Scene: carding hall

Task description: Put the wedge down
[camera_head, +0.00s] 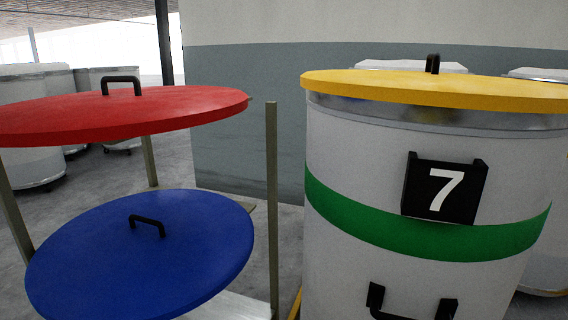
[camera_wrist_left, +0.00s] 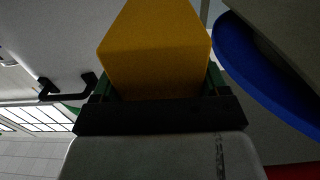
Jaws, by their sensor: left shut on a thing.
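The wedge (camera_wrist_left: 155,50) is a yellow-orange block in the left wrist view. My left gripper (camera_wrist_left: 160,84) is shut on it, with a green-edged finger on each side. The wedge points away from the gripper, and its far end is cut off by the top of the picture. Neither the wedge nor my left gripper shows in the head view. My right gripper is in neither view.
A white drum (camera_head: 340,150) with a green band, number 7 plate (camera_head: 443,190) and yellow lid (camera_head: 440,88) stands at right. At left, a rack post (camera_head: 272,200) stands beside a red lid (camera_head: 130,115) above a blue lid (camera_head: 140,255). Other drums (camera_head: 30,120) stand behind.

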